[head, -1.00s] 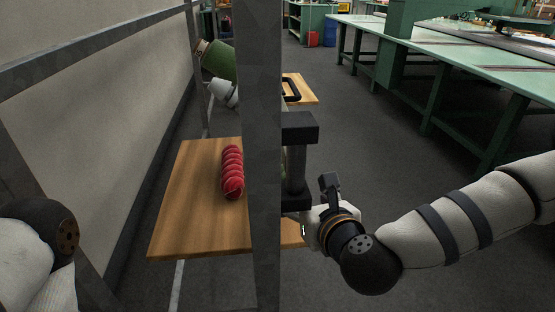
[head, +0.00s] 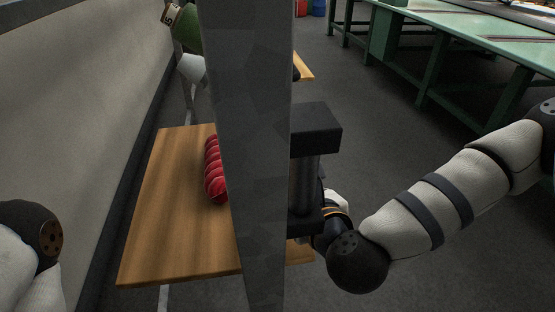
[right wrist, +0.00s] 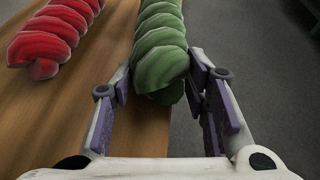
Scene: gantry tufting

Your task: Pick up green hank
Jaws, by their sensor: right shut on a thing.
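The green hank (right wrist: 161,50) shows in the right wrist view, a twisted roll lying along the wooden board (right wrist: 95,105). My right gripper (right wrist: 165,92) has its two fingers on either side of the hank's near end and is shut on it. In the head view the green hank and the right fingers are hidden behind the grey post (head: 253,150). My left arm shows only at the lower left edge of the head view; its gripper is out of view.
A red hank (head: 215,172) lies on the board left of the post, and left of the green one in the right wrist view (right wrist: 52,35). A dark bracket (head: 315,132) stands beside the post. A green bench (head: 470,50) is at the upper right. Open floor lies between.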

